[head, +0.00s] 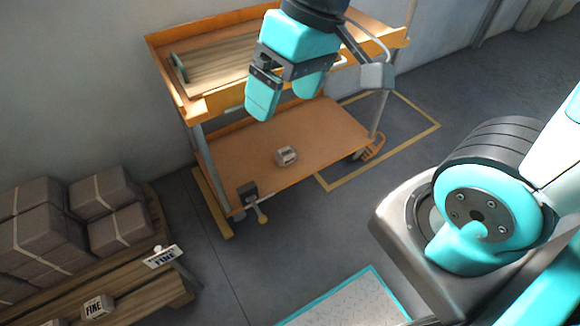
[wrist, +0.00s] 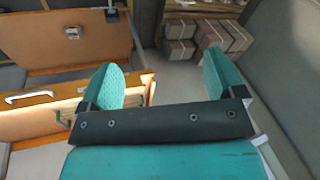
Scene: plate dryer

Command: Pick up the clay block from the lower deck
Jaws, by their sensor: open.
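The clay block (head: 287,156) is a small pale grey block with a dark mark on its side. It sits alone near the middle of the orange lower deck (head: 245,165) of the cart. The block also shows small at the upper left in the wrist view (wrist: 72,33). My gripper (head: 285,100) has teal fingers, spread apart and empty. It hangs at about upper deck height and appears above the block in the head view, well apart from it. In the wrist view, the fingers (wrist: 162,78) stand left and right with nothing between them.
The cart's upper deck (head: 165,58) has a raised rim and holds a wooden board, overhanging the lower deck. Posts stand at the cart's corners. A pallet with grey wrapped blocks (head: 45,235) and "FINE" labels stands at the left. The floor before the cart is clear.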

